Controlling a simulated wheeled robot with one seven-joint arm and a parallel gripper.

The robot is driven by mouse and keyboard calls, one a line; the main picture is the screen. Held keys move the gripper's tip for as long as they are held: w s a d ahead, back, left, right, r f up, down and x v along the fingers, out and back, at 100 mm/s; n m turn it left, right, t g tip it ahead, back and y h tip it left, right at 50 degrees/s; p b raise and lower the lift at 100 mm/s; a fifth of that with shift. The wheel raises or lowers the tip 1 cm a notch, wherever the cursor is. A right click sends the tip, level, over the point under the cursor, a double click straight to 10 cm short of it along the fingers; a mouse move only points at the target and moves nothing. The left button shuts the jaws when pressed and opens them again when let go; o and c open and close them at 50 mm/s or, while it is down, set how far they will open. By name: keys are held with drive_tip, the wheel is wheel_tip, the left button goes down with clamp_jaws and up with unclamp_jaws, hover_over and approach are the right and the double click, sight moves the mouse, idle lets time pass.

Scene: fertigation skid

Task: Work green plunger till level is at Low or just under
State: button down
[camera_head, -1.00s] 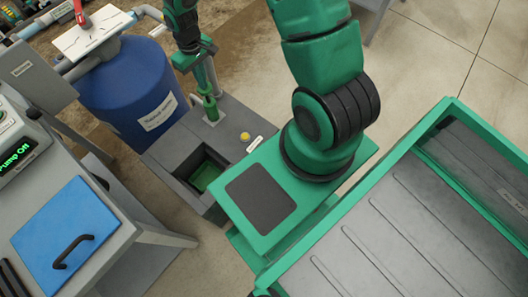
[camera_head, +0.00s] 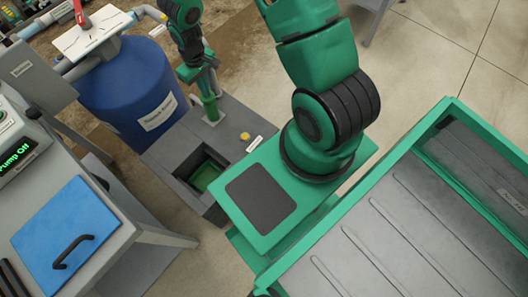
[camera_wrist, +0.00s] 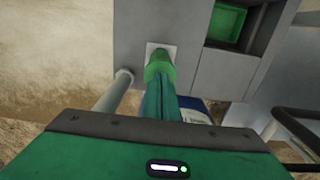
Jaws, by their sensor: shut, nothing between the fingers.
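The green plunger (camera_head: 211,108) stands on the grey floor unit between the blue tank and my arm. In the wrist view the bright green plunger (camera_wrist: 158,65) shows straight ahead on a pale square plate. My gripper (camera_head: 205,84) is shut and empty, directly above the plunger. In the wrist view the closed dark green fingers of my gripper (camera_wrist: 161,84) reach to its near end and seem to touch it. The fingers hide part of the plunger. No level mark can be read in these frames.
A square well (camera_head: 204,170) with a green floor and a yellow knob (camera_head: 245,136) are on the same unit. The blue tank (camera_head: 125,85) stands close at left. The panel at far left reads "Pump Off" (camera_head: 17,160). A blue lid (camera_head: 66,235) lies below it.

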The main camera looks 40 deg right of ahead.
drive_tip(key=shift+f, duration=0.25)
drive_tip(key=shift+r, duration=3.4)
drive_tip(key=shift+f, duration=3.45)
drive_tip(key=shift+r, duration=0.1)
drive_tip(key=shift+r, duration=3.35)
